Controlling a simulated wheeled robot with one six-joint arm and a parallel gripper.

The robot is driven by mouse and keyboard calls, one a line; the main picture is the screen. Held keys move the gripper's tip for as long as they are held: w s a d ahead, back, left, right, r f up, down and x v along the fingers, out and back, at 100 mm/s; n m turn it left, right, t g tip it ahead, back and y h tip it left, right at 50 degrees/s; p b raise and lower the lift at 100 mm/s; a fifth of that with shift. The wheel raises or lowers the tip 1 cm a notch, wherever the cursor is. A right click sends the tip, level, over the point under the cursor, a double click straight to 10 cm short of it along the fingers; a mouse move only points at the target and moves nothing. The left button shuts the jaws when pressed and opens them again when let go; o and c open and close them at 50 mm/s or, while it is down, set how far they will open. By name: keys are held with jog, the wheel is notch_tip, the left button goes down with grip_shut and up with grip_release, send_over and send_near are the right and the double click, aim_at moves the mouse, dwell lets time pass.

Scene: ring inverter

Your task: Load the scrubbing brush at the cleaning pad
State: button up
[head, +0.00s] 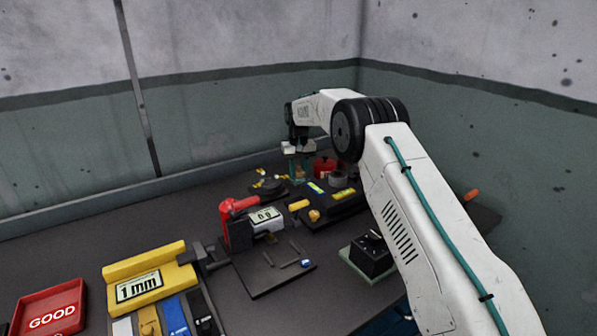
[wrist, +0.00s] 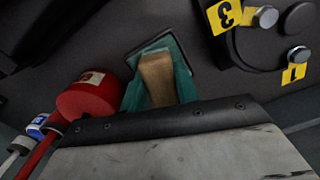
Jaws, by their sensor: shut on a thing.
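My gripper (head: 298,164) is at the far end of the bench, pointing down, with its teal fingers shut on a brown wooden piece, which I take to be the scrubbing brush (head: 299,171). In the wrist view the fingers (wrist: 158,72) stand on both sides of this wooden brush (wrist: 156,80). The brush's lower end is hidden, so I cannot tell whether it touches the surface below. A dark square outline shows just beyond the fingertips. I cannot tell for sure whether it is the cleaning pad.
A red can (wrist: 92,96) stands close beside the fingers; it also shows in the head view (head: 324,166). Numbered yellow tags (wrist: 224,14) mark a dark fixture on the other side. A red-handled gauge (head: 240,222), yellow fixture (head: 150,272) and red GOOD tray (head: 50,308) stand nearer.

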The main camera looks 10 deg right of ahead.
aim_at(299, 169)
jog(key=shift+r, duration=3.35)
